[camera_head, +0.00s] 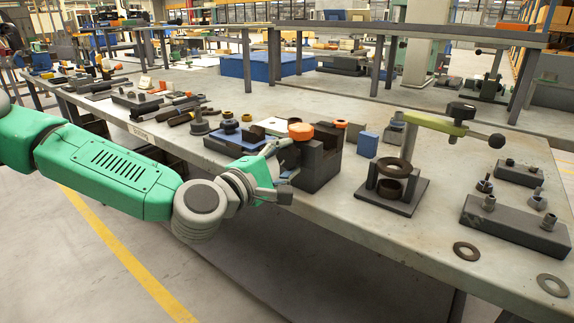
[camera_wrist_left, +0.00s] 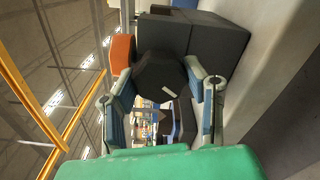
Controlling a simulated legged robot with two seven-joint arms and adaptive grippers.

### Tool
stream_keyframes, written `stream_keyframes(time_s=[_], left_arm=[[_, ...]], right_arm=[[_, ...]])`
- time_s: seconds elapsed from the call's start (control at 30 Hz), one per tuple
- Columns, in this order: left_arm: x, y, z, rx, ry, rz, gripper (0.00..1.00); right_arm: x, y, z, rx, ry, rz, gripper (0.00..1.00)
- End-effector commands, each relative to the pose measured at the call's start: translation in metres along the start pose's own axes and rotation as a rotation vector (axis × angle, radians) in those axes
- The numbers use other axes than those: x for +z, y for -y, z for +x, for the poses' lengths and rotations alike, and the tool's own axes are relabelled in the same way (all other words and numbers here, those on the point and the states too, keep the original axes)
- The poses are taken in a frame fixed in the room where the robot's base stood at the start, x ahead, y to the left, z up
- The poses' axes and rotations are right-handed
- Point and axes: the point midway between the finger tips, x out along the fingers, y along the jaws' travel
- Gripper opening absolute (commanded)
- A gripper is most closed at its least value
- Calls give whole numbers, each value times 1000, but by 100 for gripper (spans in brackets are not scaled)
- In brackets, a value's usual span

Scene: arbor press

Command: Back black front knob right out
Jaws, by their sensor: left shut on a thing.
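A dark blocky fixture (camera_head: 322,165) stands at the front edge of the workbench, with an orange knob (camera_head: 300,131) on its top. In the left wrist view the fixture's dark body (camera_wrist_left: 212,42) and the orange knob (camera_wrist_left: 121,53) show behind a black front knob (camera_wrist_left: 160,80). My left gripper (camera_head: 277,184) is at the fixture's front face. In the left wrist view its fingers (camera_wrist_left: 160,98) stand on both sides of the black knob, shut on it. The gripper hides this knob in the head view. How far the knob is backed out cannot be told. My right gripper is not in view.
A green-levered press (camera_head: 436,124) on a dark base (camera_head: 392,190) stands right of the fixture. A blue block (camera_head: 367,145) is between them. Dark blocks with studs (camera_head: 515,226) and washers (camera_head: 466,251) lie at right. Tools and small parts crowd the bench at left.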

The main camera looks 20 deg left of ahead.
Motion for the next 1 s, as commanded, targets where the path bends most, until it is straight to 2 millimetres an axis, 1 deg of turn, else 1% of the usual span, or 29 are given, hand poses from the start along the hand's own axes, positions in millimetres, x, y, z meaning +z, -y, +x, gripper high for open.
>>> stream_keyframes(time_s=[0.03, 1.0], left_arm=[[-5, 3, 1, 0, -10, -46, 11], [-6, 8, 2, 1, -15, -969, 12]], right_arm=[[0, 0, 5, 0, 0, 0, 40], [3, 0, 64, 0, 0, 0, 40]])
